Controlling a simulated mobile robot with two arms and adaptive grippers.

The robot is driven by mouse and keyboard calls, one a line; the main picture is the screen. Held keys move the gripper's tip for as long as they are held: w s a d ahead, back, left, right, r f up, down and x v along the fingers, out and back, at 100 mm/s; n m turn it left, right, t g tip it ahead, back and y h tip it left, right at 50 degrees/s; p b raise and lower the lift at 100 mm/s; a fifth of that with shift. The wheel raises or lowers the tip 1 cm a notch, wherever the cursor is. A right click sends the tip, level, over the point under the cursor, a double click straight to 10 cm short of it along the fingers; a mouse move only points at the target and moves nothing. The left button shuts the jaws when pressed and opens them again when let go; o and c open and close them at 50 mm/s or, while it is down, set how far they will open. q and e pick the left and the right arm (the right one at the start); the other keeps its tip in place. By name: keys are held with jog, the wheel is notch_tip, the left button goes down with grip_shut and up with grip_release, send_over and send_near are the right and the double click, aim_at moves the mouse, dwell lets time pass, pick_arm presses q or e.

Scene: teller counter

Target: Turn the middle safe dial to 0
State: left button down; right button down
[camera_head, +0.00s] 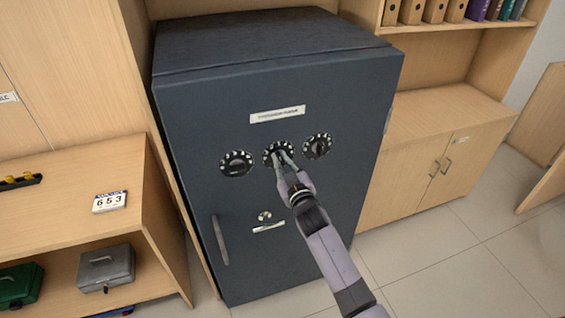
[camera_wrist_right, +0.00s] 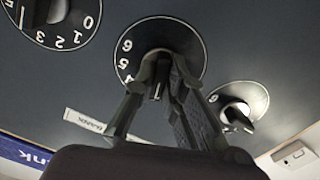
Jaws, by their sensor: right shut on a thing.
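The dark grey safe (camera_head: 215,105) stands upright with its door shut and three round black dials in a row. The middle dial (camera_head: 271,147) is partly covered by my right gripper (camera_head: 284,160). In the right wrist view the middle dial (camera_wrist_right: 185,35) shows the digits 6, 5 and 4 at its left side; the rest of its scale is hidden or unreadable. My right gripper (camera_wrist_right: 160,80) is shut on its knob, with one finger on each side. The left dial (camera_head: 237,163) and right dial (camera_head: 317,145) are untouched by the gripper. My left gripper is out of view.
A door handle (camera_head: 220,241) and a small lever (camera_head: 268,227) sit lower on the safe. A label (camera_head: 277,114) is above the dials. A card reading 653 (camera_head: 110,201) stands on the left wooden shelf. A wooden cabinet (camera_head: 425,160) is to the right.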

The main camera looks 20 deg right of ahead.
jog(key=n+b, duration=0.1)
jog(key=n, duration=0.6)
jog(key=shift+f, duration=0.1)
jog(key=n, duration=0.6)
jog(key=shift+n, duration=0.4)
jog(key=c, duration=1.6)
grip_release()
jog(key=shift+c, duration=0.2)
jog(key=s, duration=1.2)
jog(key=shift+d, duration=0.15)
jog(key=shift+f, duration=0.15)
